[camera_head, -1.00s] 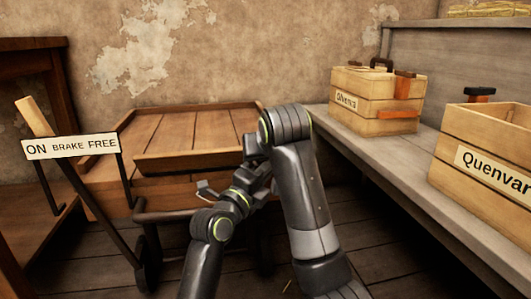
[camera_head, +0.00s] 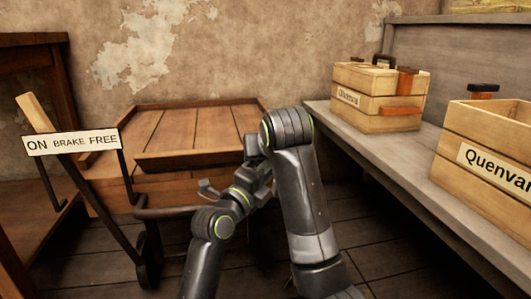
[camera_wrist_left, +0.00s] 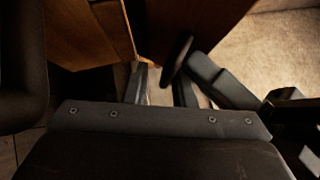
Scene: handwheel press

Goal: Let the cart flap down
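The wooden cart (camera_head: 110,193) stands against the wall at the left, with a planked, rimmed top panel (camera_head: 190,137). I cannot tell surely which board is the flap. A dark rail (camera_head: 175,212) runs along the cart's near side. My left gripper (camera_head: 207,188) is beside the near side of the cart, mostly hidden by my arm. In the left wrist view, its two fingers (camera_wrist_left: 160,88) are apart, with no held object visible between them. A dark rounded bar (camera_wrist_left: 177,60) and wooden boards (camera_wrist_left: 195,25) lie just beyond the fingers. My right gripper does not show.
A brake lever (camera_head: 75,180) with a sign (camera_head: 72,142) reading "ON BRAKE FREE" stands at the left. Floor shows between cart and bench.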

